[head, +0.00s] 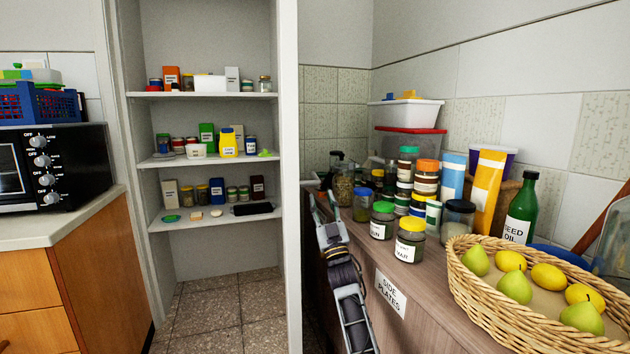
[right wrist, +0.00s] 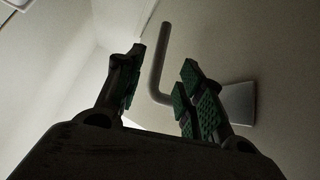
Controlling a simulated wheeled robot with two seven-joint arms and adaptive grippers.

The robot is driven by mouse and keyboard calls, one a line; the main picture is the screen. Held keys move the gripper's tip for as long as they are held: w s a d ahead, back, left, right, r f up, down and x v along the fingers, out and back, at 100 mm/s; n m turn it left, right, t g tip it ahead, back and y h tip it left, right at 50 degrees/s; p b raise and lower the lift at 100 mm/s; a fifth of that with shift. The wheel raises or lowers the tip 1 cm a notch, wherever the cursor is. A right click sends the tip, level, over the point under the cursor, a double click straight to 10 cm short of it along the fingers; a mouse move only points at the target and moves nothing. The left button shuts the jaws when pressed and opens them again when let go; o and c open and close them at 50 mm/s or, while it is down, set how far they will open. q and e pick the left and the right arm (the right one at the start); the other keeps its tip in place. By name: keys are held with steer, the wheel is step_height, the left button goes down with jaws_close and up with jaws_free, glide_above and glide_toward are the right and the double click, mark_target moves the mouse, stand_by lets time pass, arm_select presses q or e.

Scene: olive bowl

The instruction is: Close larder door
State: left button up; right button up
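The larder (head: 212,126) stands open in the head view, its shelves in plain sight. A white upright panel (head: 289,150) borders its right side; I cannot tell whether this is the door edge or the frame. My right gripper (head: 318,198) is just right of that panel, small and partly lost among counter items. In the right wrist view, a grey bent bar handle (right wrist: 158,62) stands on a pale surface (right wrist: 215,45). The right gripper's fingers (right wrist: 162,88) are spread apart with the handle showing between them; contact is not clear. My left gripper is not in view.
A wooden counter (head: 425,310) with jars, a green bottle (head: 521,208) and a fruit basket (head: 480,290) lies right of my right arm. A black microwave (head: 85,160) stands on the left counter. The tiled floor (head: 215,312) before the larder is clear.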

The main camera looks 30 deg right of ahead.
mark_target(314, 175)
steer(key=shift+b+x, duration=0.9)
steer(key=shift+x, duration=3.5)
steer(key=shift+w+r, duration=0.15)
steer(key=shift+r, duration=0.05)
steer(key=c, duration=0.8)
jaws_close()
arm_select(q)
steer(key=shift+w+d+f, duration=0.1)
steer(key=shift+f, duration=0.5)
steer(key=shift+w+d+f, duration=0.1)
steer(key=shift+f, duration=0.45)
